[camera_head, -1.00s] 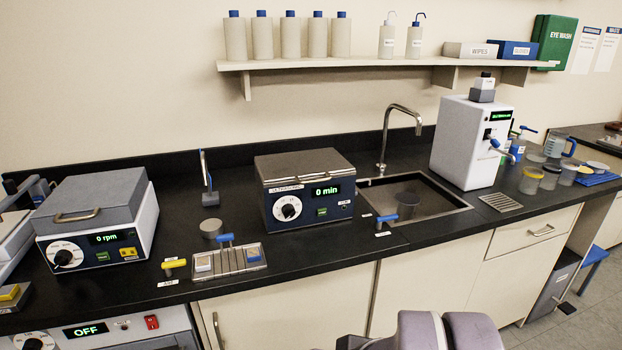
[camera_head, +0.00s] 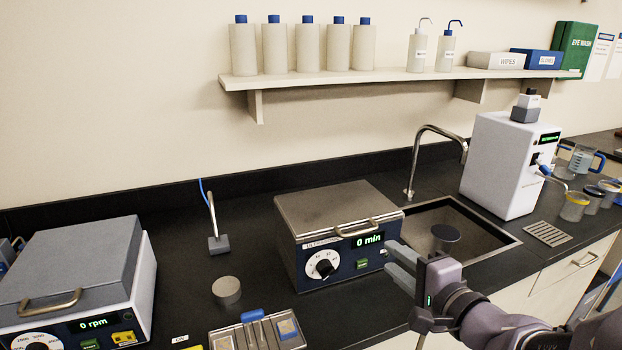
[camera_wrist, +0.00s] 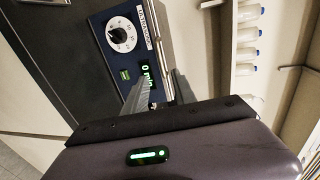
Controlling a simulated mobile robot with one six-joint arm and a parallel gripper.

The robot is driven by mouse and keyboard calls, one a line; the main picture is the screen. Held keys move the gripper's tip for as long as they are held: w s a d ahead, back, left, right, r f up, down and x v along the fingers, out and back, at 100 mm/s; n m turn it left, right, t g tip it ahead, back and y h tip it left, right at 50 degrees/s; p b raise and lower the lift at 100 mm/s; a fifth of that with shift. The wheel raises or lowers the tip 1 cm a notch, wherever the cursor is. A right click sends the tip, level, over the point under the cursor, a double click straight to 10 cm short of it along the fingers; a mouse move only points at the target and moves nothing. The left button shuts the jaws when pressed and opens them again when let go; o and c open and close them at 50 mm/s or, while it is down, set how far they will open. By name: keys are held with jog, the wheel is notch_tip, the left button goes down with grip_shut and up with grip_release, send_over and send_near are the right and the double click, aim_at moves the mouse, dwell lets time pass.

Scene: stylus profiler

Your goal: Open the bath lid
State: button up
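The ultrasonic bath (camera_head: 345,264) is a dark blue box with a white dial and a green "0 min" display. Its grey metal lid (camera_head: 325,208) lies flat and shut on top, with a bar handle (camera_head: 357,229) along the front edge. My gripper (camera_head: 391,262) is open and empty, just in front of the bath's right front corner. It is lower than the handle and apart from it. In the wrist view, the fingers (camera_wrist: 160,92) point at the bath's front (camera_wrist: 110,45), and part of the display shows between them.
A sink (camera_head: 490,235) with a tall tap is right of the bath, and a white machine (camera_head: 500,165) stands beyond it. Left are a round grey puck (camera_head: 227,290) and a grey-lidded "0 rpm" device (camera_head: 75,285). A bottle shelf (camera_head: 350,75) hangs above.

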aim_at(361, 233)
jog(key=p+x, duration=0.1)
jog(key=x, duration=1.2)
jog(key=shift+w+a, duration=0.15)
jog(key=shift+w, duration=0.15)
grip_shut()
dwell(0.7)
